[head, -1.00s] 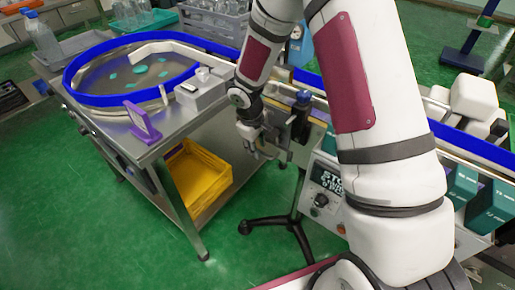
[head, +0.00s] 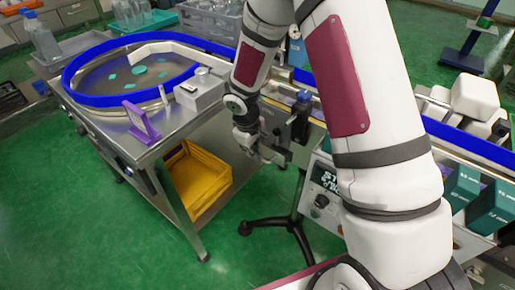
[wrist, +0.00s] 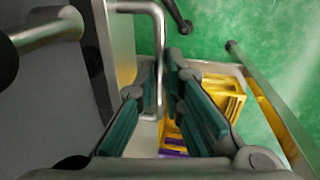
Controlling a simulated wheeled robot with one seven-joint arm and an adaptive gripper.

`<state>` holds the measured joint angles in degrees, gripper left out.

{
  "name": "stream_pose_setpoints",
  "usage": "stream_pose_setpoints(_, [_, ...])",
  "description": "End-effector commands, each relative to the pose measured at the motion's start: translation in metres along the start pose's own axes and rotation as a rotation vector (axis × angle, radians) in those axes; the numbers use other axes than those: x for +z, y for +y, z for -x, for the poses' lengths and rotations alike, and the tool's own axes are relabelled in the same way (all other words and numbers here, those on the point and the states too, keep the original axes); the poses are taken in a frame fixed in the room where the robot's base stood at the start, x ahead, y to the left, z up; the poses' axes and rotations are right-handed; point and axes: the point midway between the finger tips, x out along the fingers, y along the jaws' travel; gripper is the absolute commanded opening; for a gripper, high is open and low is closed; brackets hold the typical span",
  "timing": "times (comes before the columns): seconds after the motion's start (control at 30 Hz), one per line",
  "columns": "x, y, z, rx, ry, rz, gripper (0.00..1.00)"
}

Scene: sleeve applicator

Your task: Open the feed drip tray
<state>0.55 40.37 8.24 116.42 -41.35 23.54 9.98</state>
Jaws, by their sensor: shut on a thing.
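The silver bent-bar handle (wrist: 159,60) shows in the wrist view, fixed to a pale metal front (wrist: 121,50) that I take for the feed drip tray. My gripper (wrist: 163,68) has its two dark green finger pads on either side of the bar and is shut on it. In the head view my gripper (head: 268,150) is low beside the machine's near side, between the round feed table and the control box. The tray is mostly hidden there by my arm and gripper, so how far out it stands cannot be told.
A yellow crate (head: 199,184) sits on the shelf under the round feed table (head: 92,118), left of my gripper. A black-footed stand (head: 278,226) is below. The control box (head: 324,190) is close on the right.

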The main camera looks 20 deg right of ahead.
Motion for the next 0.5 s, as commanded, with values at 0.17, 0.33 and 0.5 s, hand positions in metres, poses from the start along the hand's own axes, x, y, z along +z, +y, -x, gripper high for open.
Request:
stream_pose_setpoints(0.17, [-0.003, -0.043, 0.007, -0.001, 0.004, 0.009, 0.0])
stream_pose_setpoints(0.33, [-0.003, -0.081, 0.015, -0.001, 0.005, 0.009, 0.0])
stream_pose_setpoints(0.5, [-0.002, -0.109, 0.021, -0.001, 0.006, 0.006, 0.0])
